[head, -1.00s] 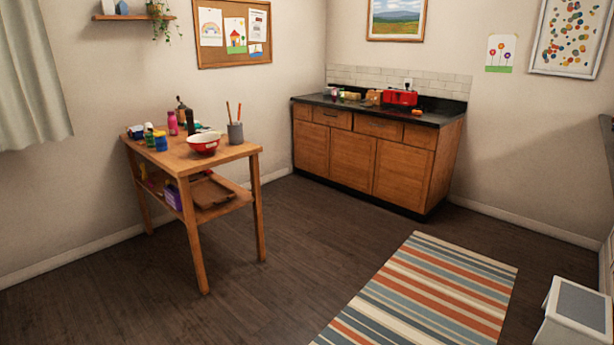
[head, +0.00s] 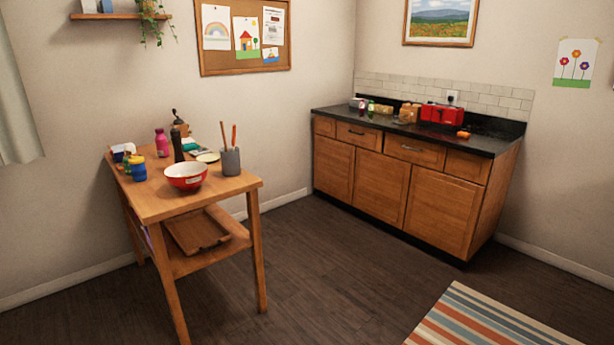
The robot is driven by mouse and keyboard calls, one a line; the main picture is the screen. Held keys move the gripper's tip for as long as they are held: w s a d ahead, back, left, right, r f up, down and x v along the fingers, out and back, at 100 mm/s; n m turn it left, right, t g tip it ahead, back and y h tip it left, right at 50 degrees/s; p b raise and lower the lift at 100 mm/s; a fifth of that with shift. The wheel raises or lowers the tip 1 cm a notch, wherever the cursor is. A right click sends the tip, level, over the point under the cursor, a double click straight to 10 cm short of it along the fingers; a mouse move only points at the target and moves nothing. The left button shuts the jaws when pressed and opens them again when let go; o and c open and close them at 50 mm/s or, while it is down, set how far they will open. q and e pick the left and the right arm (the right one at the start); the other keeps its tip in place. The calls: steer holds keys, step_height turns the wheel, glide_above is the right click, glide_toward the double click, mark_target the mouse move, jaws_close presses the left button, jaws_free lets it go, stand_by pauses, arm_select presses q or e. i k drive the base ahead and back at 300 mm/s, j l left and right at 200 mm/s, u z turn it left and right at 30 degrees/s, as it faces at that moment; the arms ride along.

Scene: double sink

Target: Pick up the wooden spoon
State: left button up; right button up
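A grey cylindrical holder (head: 231,161) stands on the right part of the wooden table. Two thin orange-brown sticks (head: 234,135) rise out of it. They may be utensil handles, but I cannot tell whether one is the wooden spoon, as their lower ends are hidden in the holder. No spoon can be made out for certain elsewhere. Neither of my grippers is in view.
The wooden table (head: 160,203) also bears a red bowl (head: 186,177), a pink bottle (head: 162,143), a dark bottle and jars. A wooden tray (head: 197,231) lies on its lower shelf. A counter (head: 402,181) stands behind right. Bare floor (head: 335,285) separates table and striped rug (head: 480,322).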

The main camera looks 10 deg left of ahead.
mark_target(221, 122)
steer(key=i+l+u, duration=1.05)
steer(key=i, duration=0.35)
steer(key=l+u, duration=0.05)
